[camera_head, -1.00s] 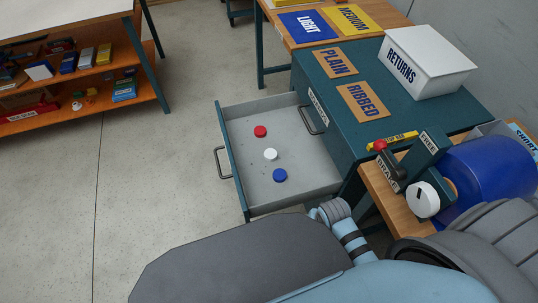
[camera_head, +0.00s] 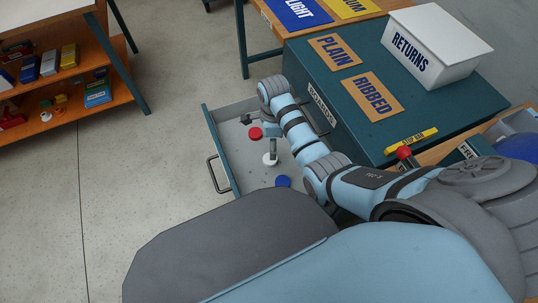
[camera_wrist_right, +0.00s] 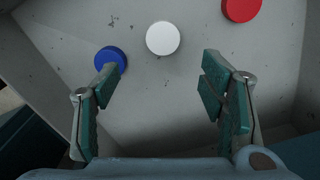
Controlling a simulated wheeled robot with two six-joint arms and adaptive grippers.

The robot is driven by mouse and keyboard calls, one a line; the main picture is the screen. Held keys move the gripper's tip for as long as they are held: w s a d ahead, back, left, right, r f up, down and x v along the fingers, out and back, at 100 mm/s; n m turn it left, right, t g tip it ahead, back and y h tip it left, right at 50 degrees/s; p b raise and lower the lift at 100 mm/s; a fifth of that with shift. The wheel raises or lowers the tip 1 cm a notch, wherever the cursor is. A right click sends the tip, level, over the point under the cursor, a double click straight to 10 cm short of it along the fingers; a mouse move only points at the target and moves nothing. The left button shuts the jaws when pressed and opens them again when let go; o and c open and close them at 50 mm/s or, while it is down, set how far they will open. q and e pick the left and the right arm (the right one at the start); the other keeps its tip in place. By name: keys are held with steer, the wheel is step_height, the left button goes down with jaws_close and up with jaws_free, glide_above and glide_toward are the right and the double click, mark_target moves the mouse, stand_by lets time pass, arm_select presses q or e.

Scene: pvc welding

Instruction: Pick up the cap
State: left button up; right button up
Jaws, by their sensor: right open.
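Three round caps lie in the open grey drawer (camera_head: 235,158): a red cap (camera_head: 255,133), a white cap (camera_head: 270,159) and a blue cap (camera_head: 283,181). My right gripper (camera_wrist_right: 158,85) is open and empty above the drawer floor. In the right wrist view the white cap (camera_wrist_right: 163,38) lies beyond the gap between the fingertips, roughly centred. The blue cap (camera_wrist_right: 110,58) is by the left fingertip, and the red cap (camera_wrist_right: 241,9) is at the upper right, partly cut off. In the head view my right arm hides part of the drawer. My left gripper is not in view.
The green cabinet (camera_head: 350,100) stands right of the drawer, with a white RETURNS box (camera_head: 436,45) and PLAIN (camera_head: 334,51) and RIBBED (camera_head: 372,97) mats on top. An orange shelf unit (camera_head: 100,75) is at the upper left. The floor between is clear.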

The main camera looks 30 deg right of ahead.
mark_target(268, 163)
steer(key=f+b, duration=0.1)
steer(key=f, duration=0.2)
steer(key=f+b, duration=0.2)
steer(key=f, duration=0.1)
steer(key=f+b, duration=0.2)
steer(key=f, duration=0.2)
steer(key=shift+w+a, duration=0.25)
steer(key=shift+w, duration=0.1)
steer(key=shift+r, duration=0.1)
steer(key=shift+c, duration=0.2)
steer(key=c, duration=0.6)
steer(key=shift+c, duration=1.2)
